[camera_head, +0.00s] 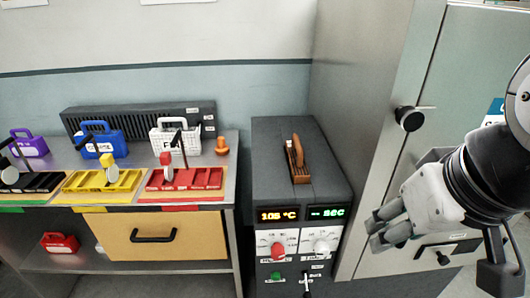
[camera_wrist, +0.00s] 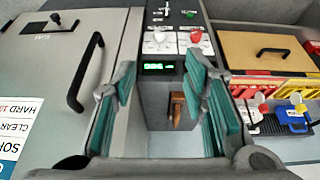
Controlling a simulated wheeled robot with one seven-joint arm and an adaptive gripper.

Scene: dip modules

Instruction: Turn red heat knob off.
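The red heat knob (camera_head: 278,250) is on the white left panel on the front of the dark grey heater unit (camera_head: 262,165), under a red display (camera_head: 278,215) that reads about 105 °C. In the wrist view the red knob (camera_wrist: 196,36) shows beyond the fingers, upside down. A white knob (camera_head: 321,246) sits to its right in the head view, under a green display (camera_head: 327,212) showing dashes and "SEC". My gripper (camera_head: 376,232) is to the right of the knobs, apart from them. In the wrist view its green-padded fingers (camera_wrist: 162,72) are spread apart and empty.
A grey cabinet (camera_head: 375,120) with a black knob stands close to the right. A brown wooden-handled piece (camera_head: 297,160) lies on the unit's top. A green knob (camera_head: 276,275) is below the red one.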

